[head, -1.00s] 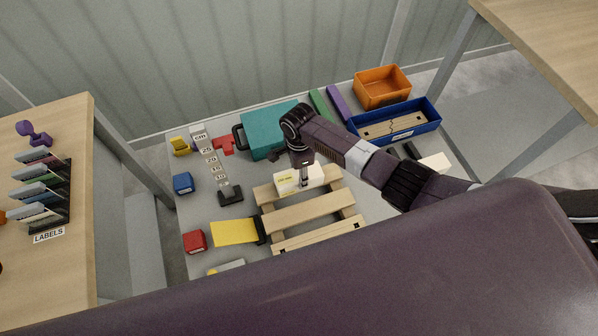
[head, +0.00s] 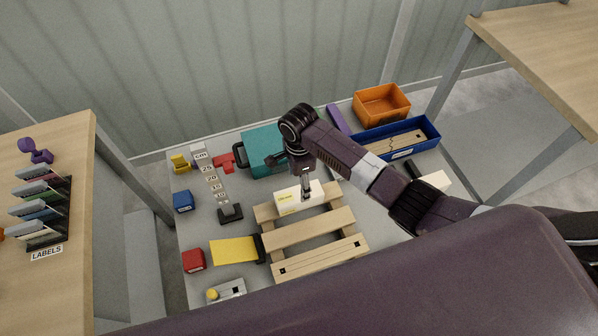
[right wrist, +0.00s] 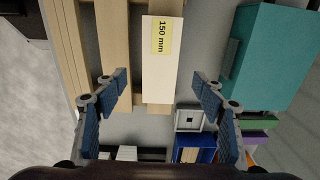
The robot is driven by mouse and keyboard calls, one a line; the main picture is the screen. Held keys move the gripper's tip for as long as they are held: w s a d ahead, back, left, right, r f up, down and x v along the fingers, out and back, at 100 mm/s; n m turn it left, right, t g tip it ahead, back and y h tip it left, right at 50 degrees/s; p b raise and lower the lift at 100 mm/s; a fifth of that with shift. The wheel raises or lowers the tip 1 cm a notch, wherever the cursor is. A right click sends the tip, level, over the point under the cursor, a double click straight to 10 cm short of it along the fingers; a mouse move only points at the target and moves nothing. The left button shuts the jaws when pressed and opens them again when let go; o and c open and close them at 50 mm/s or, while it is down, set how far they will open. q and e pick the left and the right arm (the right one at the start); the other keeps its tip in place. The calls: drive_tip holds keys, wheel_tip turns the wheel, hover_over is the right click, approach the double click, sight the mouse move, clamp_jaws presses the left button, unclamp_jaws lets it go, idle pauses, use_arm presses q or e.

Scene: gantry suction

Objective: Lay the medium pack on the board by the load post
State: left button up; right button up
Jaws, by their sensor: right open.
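A white pack (head: 288,200) with a yellow label lies across the far slat of a wooden slatted pallet (head: 310,220). In the right wrist view the label on this pack (right wrist: 160,82) reads 150 mm. My right gripper (head: 306,190) is over the pack, pointing down. In its wrist view the right gripper (right wrist: 161,78) is open, with a finger on each side of the pack and gaps showing between. A white post (head: 213,180) marked in cm, with a black foot, stands left of the pallet. I cannot tell which surface is the board. My left gripper is out of view.
A teal case (head: 262,145) stands behind the pallet. A blue tray (head: 437,138) and an orange bin (head: 382,107) are at the back right. A yellow plate (head: 233,250), a red block (head: 193,260) and a blue block (head: 183,201) lie left. A label rack (head: 42,205) stands on the left table.

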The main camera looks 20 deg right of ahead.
sight(299, 194)
wheel_tip(299, 194, up, 6)
drive_tip(key=shift+f, duration=0.2)
idle(0.6)
